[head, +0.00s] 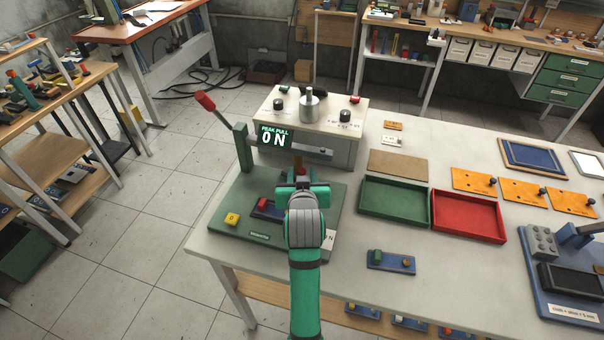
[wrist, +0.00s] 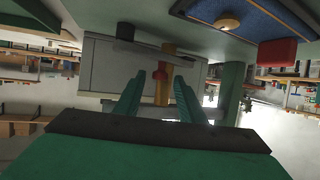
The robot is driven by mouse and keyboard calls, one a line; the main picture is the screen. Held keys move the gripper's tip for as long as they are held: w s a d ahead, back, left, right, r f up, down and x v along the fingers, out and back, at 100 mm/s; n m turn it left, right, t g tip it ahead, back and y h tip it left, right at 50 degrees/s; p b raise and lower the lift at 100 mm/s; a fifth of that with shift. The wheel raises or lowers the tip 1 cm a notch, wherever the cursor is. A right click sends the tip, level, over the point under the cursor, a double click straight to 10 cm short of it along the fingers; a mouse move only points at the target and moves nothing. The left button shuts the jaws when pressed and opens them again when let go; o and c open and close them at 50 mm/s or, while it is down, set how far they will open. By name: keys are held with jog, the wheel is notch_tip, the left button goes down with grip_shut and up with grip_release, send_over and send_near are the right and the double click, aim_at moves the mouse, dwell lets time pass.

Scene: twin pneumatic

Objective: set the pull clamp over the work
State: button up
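A brass-coloured piece with a red collar, apparently the pull clamp (head: 300,166), hangs upright under the grey arm of the test stand in the head view. The holder (wrist: 262,27) and red block (wrist: 277,53) also show in the wrist view.
Green (head: 394,202) and red trays (head: 468,216) lie right.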

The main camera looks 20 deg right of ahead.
jog(key=shift+w+d+f, duration=0.1)
jog(key=shift+w, duration=0.2)
